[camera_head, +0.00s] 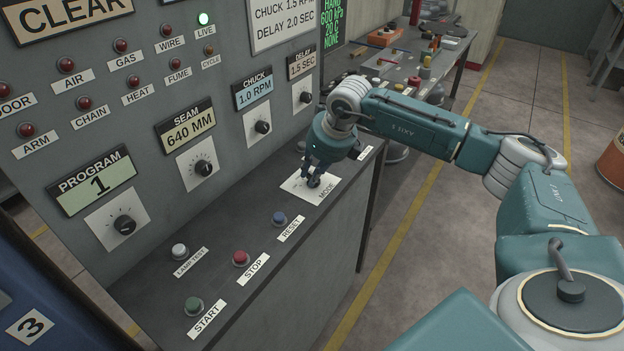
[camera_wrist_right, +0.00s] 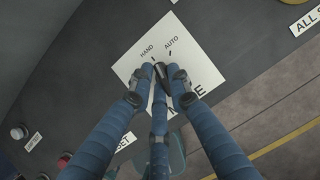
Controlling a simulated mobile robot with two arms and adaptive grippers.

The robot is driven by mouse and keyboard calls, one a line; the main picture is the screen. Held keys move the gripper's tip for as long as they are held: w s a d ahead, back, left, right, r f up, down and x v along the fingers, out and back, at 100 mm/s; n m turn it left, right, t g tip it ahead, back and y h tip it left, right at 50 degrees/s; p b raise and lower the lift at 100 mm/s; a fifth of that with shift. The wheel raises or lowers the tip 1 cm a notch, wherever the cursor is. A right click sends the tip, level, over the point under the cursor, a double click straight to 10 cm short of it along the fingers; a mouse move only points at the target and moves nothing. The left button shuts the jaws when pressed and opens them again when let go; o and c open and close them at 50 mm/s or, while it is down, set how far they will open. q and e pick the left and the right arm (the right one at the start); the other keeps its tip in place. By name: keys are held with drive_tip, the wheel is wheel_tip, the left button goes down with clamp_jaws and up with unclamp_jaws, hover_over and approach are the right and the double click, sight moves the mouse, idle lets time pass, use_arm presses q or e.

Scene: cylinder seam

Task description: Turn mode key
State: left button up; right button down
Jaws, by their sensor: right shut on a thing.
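The mode key is a small dark knob (camera_wrist_right: 160,73) at the centre of a white plate (camera_wrist_right: 125,71) marked HAND, AUTO and MODE. In the head view the plate (camera_head: 296,187) lies on the sloped desk of the grey console. My right gripper (camera_head: 313,179) reaches down onto the key and is shut on it. In the right wrist view its fingers (camera_wrist_right: 160,80) close around the key from the sides and below. The fingers hide much of the key, and I cannot tell exactly which mark it points to. My left gripper is not in view.
A blue RESET button (camera_head: 279,219), a red STOP button (camera_head: 241,258), a green START button (camera_head: 194,307) and a white LAMP TEST button (camera_head: 180,251) sit on the same desk.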

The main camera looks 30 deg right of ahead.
drive_tip(key=shift+d+n+y+b, duration=0.1)
drive_tip(key=shift+n+y+b, duration=0.35)
drive_tip(key=shift+n, duration=0.65)
drive_tip(key=shift+r, duration=0.1)
drive_tip(key=c, duration=1.6)
unclamp_jaws()
drive_tip(key=shift+c, duration=0.2)
drive_tip(key=v, duration=1.2)
drive_tip(key=shift+w, duration=0.1)
